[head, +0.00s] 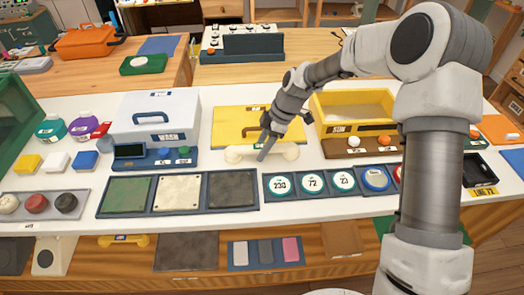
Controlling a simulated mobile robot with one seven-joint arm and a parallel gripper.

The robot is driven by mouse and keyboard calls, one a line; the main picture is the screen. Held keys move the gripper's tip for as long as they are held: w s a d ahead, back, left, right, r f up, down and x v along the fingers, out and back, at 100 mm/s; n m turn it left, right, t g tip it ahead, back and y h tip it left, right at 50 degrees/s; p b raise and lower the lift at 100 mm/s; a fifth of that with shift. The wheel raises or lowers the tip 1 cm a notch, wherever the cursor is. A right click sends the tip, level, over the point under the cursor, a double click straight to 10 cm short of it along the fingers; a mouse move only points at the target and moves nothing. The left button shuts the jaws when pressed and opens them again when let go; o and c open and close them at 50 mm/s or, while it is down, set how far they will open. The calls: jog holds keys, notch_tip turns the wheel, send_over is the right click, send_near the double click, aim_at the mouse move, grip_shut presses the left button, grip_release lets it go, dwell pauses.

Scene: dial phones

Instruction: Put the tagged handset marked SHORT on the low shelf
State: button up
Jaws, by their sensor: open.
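A white handset (290,152) lies on the counter in front of a yellow case, its middle partly hidden by my gripper. I cannot see a tag or read a SHORT mark on it. My gripper (265,148) is open and points down at the handset's middle; I cannot tell whether it touches. A yellow handset (124,240) with a small label, too small to read, lies on the low shelf (215,275) under the counter's front edge.
The yellow case (232,122) is behind the white handset. A white case marked WASH (150,112) is to the left, a yellow bin marked SUN (350,105) to the right. Panels and round numbered dials (312,182) line the front. Dark mats and a phone tray (237,256) occupy the low shelf.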

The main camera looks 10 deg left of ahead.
jog(key=shift+f, duration=0.25)
dwell(0.4)
grip_shut()
dwell(0.4)
